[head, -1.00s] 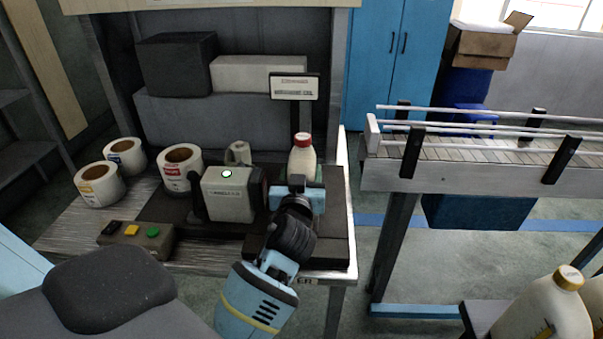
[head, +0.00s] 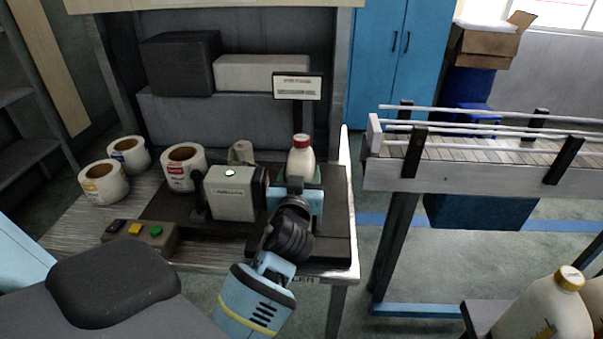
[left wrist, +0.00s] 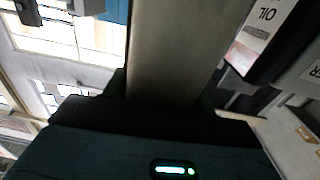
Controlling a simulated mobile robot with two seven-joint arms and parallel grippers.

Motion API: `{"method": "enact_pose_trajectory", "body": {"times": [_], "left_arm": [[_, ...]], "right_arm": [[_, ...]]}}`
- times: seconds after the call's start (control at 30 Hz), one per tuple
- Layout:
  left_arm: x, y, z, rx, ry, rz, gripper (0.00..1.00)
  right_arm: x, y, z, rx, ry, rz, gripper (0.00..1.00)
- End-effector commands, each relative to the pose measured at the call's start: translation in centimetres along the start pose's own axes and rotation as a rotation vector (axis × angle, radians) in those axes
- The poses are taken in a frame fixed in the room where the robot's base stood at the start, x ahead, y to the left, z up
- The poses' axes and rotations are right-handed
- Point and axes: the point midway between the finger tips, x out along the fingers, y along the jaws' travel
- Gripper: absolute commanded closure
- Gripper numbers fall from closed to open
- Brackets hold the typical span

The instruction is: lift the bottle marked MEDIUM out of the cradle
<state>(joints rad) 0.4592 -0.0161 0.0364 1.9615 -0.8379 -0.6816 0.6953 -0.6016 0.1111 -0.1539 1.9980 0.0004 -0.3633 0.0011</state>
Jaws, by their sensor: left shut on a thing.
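A cream bottle with a red cap (head: 301,158) stands upright at the right end of the bench, beside the grey labelling machine (head: 230,190). Its lower part is hidden behind my left gripper (head: 297,186), which is shut on it from the front. A green part (head: 317,174), perhaps of the cradle, shows just right of the bottle; the rest of the cradle is hidden. No MEDIUM marking can be read. In the left wrist view a plain beige-grey surface (left wrist: 172,50), probably the bottle, rises between the dark fingers. A label reading OIL (left wrist: 262,32) is at its upper right. My right gripper is not in view.
Label rolls (head: 181,168) and a button box (head: 140,237) are left of the machine. A small sign (head: 297,87) on a post stands behind the bottle. A conveyor (head: 480,160) is to the right, across a gap.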

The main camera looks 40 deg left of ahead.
Motion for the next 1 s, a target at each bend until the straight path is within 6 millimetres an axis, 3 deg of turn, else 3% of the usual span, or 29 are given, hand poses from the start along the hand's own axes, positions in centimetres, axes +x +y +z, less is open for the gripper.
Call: {"method": "enact_pose_trajectory", "body": {"times": [0.27,0.3,0.47,1.0], "left_arm": [[-0.05,-0.10,-0.19,0.000,0.004,-0.001,1.00],[-0.05,-0.10,-0.20,0.000,0.004,-0.001,0.40],[-0.04,-0.09,-0.16,0.000,0.003,-0.001,0.19],[0.05,-0.11,-0.08,0.000,0.001,0.001,0.18]], "right_arm": [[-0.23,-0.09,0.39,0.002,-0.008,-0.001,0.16],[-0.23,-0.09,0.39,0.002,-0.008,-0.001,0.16],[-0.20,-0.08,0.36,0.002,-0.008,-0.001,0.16],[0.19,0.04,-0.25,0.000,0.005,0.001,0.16]]}}
